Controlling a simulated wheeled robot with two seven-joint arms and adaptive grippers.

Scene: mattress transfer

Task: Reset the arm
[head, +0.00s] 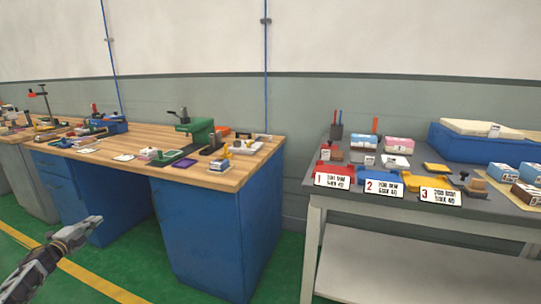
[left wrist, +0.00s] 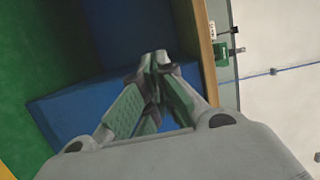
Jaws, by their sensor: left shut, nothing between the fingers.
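My left gripper (head: 88,227) is in the lower left of the head view, in front of the wooden workbench (head: 112,165) and lower than its top. It is shut and empty, and its fingers meet in the left wrist view (left wrist: 155,62). Behind the fingers in that view are the blue panels (left wrist: 75,105) of the bench's base. The left gripper touches nothing that I can see. My right gripper is not in view.
The workbench carries a green machine (head: 199,130) and several small items. To the right, a grey table (head: 420,210) holds numbered signs, small boxes and a blue bin (head: 447,142). Green floor (head: 115,258) with a yellow line lies in front of the bench.

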